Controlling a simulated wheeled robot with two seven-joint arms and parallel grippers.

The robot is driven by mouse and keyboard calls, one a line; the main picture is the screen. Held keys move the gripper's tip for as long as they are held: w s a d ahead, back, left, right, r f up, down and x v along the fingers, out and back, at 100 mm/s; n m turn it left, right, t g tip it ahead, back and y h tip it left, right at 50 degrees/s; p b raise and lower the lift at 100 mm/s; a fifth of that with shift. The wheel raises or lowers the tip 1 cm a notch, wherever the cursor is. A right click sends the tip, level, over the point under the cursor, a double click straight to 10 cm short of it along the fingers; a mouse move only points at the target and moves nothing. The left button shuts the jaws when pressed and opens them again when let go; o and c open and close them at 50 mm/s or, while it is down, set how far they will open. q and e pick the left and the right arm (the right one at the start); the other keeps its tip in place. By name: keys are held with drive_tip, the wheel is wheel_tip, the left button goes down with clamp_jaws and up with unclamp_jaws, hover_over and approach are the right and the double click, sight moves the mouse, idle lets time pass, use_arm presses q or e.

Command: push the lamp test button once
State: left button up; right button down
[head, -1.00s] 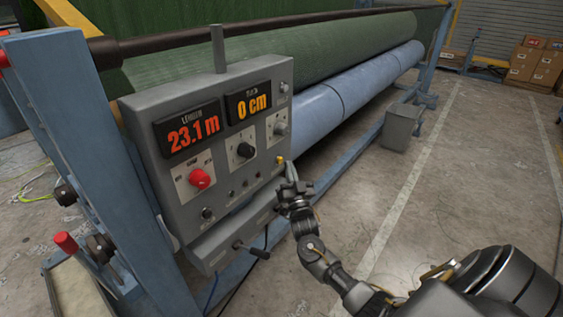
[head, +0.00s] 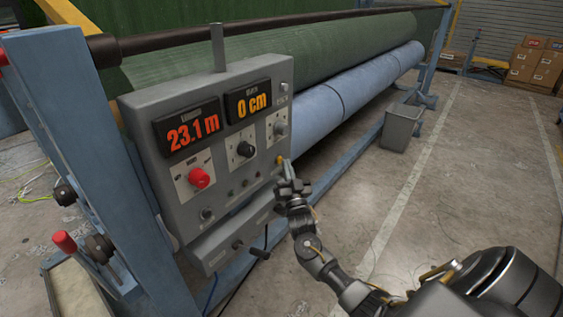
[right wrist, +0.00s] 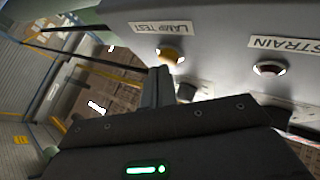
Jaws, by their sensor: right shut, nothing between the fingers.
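The lamp test button is a small yellow button (head: 280,160) at the lower right edge of the grey control panel (head: 150,165). In the right wrist view the yellow button (right wrist: 171,55) sits beside a label reading LAMP TEST (right wrist: 160,28). My right gripper (head: 286,164) is shut and empty, with its fingertips right beside the button. In the right wrist view its closed fingertips (right wrist: 158,73) point at the panel just below and left of the button. I cannot tell whether they touch it. My left gripper is not in view.
The panel also carries a red knob (head: 199,178), black knobs and displays reading 23.1 m and 0 cm. A red button (right wrist: 269,68) by a STRAIN label is to the right in the wrist view. A green turf roll (head: 290,55) lies behind; open floor is right.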

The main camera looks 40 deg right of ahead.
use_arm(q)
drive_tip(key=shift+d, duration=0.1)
use_arm(e)
drive_tip(key=shift+w, duration=0.1)
drive_tip(key=shift+w+a, duration=0.1)
drive_tip(key=shift+w, duration=0.1)
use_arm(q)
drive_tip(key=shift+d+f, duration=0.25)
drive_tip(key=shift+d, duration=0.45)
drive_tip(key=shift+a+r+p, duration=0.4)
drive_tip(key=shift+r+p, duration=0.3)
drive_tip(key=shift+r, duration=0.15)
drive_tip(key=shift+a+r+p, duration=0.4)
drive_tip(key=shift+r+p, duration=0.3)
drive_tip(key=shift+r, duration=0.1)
use_arm(e)
drive_tip(key=s+d, duration=0.2)
drive_tip(key=s, duration=0.4)
drive_tip(key=shift+s, duration=0.25)
